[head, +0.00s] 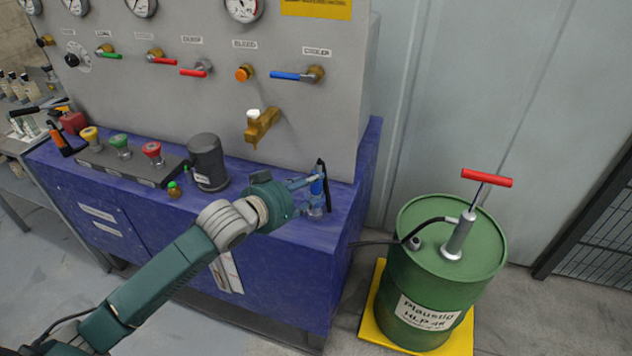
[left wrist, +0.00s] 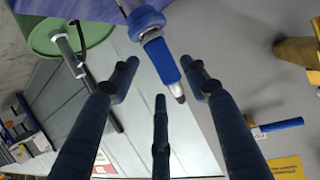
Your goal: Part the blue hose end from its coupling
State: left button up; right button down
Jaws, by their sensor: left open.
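The blue hose end (head: 317,186) stands upright on the right end of the purple bench, in front of the grey panel. In the left wrist view it is a blue sleeve (left wrist: 162,60) with a metal tip. A wider blue collar (left wrist: 146,20) sits at its base; I cannot tell where the hose end stops and the coupling begins. My left gripper (head: 306,196) is at the hose end, coming from the left. In the left wrist view its three dark fingers (left wrist: 161,80) are open around the sleeve, with visible gaps beside it. My right gripper is not in view.
A brass tap (head: 262,126) juts from the panel above. A grey canister (head: 207,162) and a row of knobs (head: 120,147) stand left on the bench (head: 270,258). A green drum (head: 450,290) with a red-handled pump (head: 460,236) stands on the floor at right.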

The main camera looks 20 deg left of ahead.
aim_at(317, 183)
pick_arm(q)
jog(key=shift+p+x, duration=0.35)
jog(key=shift+x, duration=2.45)
jog(key=shift+s, duration=0.1)
jog(key=shift+c, duration=0.3)
jog(key=c, duration=1.1)
jog(key=o, duration=0.5)
grip_shut()
jog(key=shift+d+r+p, duration=0.15)
jog(key=shift+r+p, duration=3)
jog(key=shift+p, duration=0.15)
